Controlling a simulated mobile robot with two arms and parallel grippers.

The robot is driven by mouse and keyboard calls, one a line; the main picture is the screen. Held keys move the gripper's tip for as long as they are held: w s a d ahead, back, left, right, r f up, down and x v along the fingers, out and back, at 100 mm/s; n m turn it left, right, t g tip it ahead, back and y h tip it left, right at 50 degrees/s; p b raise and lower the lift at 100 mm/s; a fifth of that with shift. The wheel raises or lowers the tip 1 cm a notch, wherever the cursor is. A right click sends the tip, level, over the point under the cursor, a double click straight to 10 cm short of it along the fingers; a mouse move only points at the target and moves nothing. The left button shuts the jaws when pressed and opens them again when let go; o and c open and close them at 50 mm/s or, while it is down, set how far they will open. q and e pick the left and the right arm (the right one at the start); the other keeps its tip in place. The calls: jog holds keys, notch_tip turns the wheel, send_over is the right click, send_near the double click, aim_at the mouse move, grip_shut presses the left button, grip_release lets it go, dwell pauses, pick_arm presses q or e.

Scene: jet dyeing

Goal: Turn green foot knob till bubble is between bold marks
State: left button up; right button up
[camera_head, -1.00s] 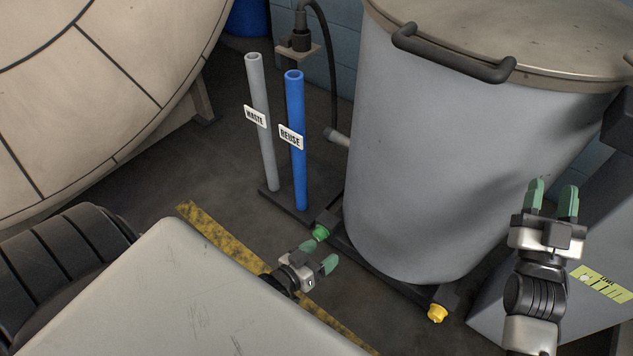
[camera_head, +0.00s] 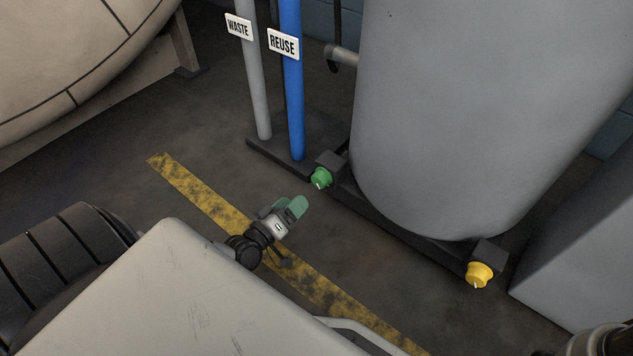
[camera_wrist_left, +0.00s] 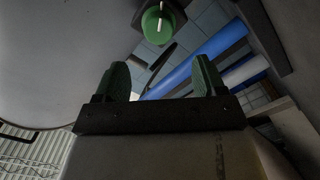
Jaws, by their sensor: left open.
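The green foot knob (camera_head: 320,178) sits on a dark block at the near left end of the frame under the big grey vat. In the left wrist view the green knob (camera_wrist_left: 158,24) shows at the top, with a pale line on its face, ahead of and between the fingers. My left gripper (camera_head: 295,207) is just short of the knob, low over the floor, apart from it. In the left wrist view my left gripper (camera_wrist_left: 160,82) has its two green fingers spread, with nothing between them. The bubble and its bold marks are out of view. My right gripper is not in view.
A yellow foot knob (camera_head: 480,274) is at the frame's right end. The grey vat (camera_head: 465,110) stands above. A grey WASTE pipe (camera_head: 256,90) and a blue REUSE pipe (camera_head: 292,90) rise behind the green knob. A worn yellow floor stripe (camera_head: 205,203) runs beneath my left gripper.

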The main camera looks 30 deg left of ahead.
aim_at(316, 181)
pick_arm(q)
jog(key=w+b, duration=0.1)
jog(key=w, duration=0.2)
jog(key=w+b, duration=0.2)
jog(key=w, duration=0.1)
jog(key=w+b, duration=0.1)
jog(key=w, duration=0.1)
jog(key=shift+w+d+f+b, duration=0.15)
jog(key=shift+w+d+b, duration=0.15)
jog(key=shift+w+d, duration=0.1)
jog(key=shift+w, duration=0.55)
jog(key=shift+r, duration=0.2)
jog(key=c, duration=0.9)
